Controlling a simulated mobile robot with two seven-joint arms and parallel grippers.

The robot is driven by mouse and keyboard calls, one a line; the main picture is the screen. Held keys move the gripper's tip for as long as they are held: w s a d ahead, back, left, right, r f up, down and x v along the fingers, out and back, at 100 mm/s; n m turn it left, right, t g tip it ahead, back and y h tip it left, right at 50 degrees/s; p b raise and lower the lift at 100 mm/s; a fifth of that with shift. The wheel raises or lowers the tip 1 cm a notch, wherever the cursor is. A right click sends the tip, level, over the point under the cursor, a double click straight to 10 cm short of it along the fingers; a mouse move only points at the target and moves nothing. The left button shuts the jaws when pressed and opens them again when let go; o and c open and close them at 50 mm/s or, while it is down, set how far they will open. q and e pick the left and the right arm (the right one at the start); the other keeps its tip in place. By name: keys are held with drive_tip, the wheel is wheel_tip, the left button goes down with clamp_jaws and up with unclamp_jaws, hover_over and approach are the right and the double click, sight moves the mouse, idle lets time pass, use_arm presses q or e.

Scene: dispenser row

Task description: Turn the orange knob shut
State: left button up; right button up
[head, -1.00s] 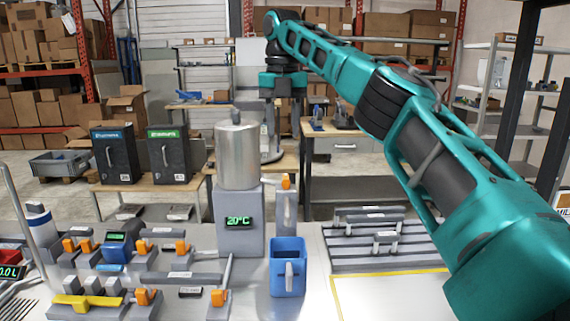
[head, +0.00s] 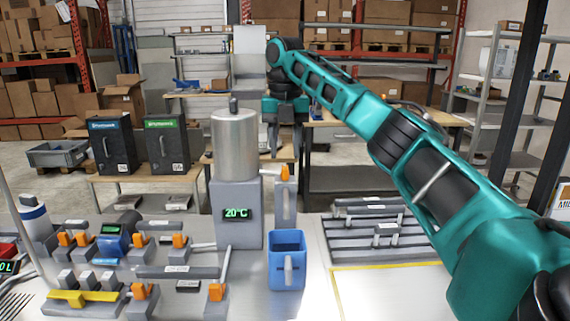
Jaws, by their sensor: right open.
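A grey metal tank (head: 235,148) stands on a grey block with a green 20°C display (head: 236,213). At its right side is a tap with an orange knob (head: 285,173), which points upward on a grey post (head: 286,204). My right arm reaches in from the right, and its gripper (head: 286,150) hangs down just above and behind the orange knob. The gripper is open with nothing visible between its fingers; whether it touches the knob I cannot tell. A blue jug (head: 287,270) stands in front of the post. My left gripper is not in view.
Several other orange-handled fixtures (head: 180,240) crowd the left of the bench, with a yellow handle (head: 82,297) at front left. A slatted grey rack (head: 378,238) lies at right, behind a yellow-edged mat (head: 390,295). Two dark boxes (head: 166,146) stand on a table behind.

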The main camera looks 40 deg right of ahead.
sight(285, 167)
drive_tip(key=shift+f, duration=2.15)
clamp_jaws()
